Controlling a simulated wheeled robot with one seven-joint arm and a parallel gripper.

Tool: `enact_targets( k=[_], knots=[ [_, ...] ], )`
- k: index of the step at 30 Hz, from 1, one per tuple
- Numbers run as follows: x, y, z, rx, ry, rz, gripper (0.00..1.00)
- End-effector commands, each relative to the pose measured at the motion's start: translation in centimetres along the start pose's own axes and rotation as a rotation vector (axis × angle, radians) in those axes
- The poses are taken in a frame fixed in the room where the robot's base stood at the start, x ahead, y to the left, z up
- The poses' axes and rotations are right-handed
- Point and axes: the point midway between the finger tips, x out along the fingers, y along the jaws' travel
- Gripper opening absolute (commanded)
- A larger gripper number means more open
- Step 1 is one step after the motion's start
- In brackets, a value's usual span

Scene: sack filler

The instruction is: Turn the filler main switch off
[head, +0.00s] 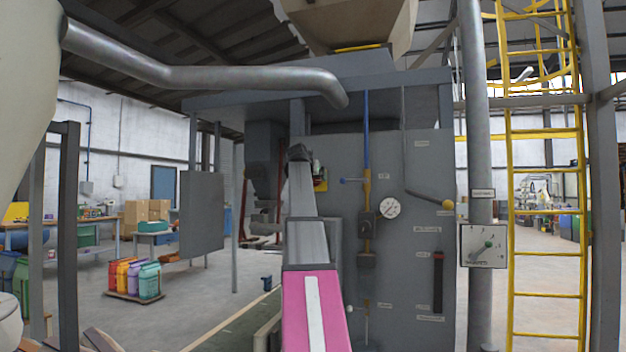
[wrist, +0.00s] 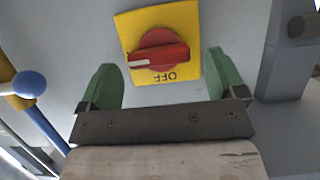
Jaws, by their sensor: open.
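The main switch is a red rotary knob (wrist: 158,56) with a white mark on its handle, on a yellow plate (wrist: 186,17) marked OFF. The handle lies roughly across the picture, its white mark toward the left; the OFF lettering is below it, upside down in the wrist view. My gripper (wrist: 165,82) is open, its two green fingers on either side of the plate's lower part, just short of the knob. Nothing is between the fingertips. In the head view my arm largely hides the switch, and only a bit of the yellow plate (head: 321,185) shows.
A blue-knobbed lever (wrist: 30,84) sits left of the gripper, and a grey post (wrist: 288,60) right. The grey panel (head: 420,170) carries a pressure gauge (head: 390,208), a blue pipe (head: 366,130) and a black slot lever (head: 438,280). A yellow ladder (head: 512,200) stands right.

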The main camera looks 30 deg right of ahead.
Motion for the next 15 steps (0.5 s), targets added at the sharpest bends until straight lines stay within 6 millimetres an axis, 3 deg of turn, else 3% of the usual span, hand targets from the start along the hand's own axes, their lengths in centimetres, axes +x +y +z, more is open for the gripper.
enact_targets(
  k=[12, 13, 15],
  knots=[
    [0.95, 0.00, 0.05, 0.000, -0.001, 0.000, 0.89],
    [0.95, 0.00, 0.05, 0.000, -0.001, 0.000, 0.86],
    [0.94, 0.00, 0.05, 0.000, -0.001, 0.000, 0.63]
  ],
)
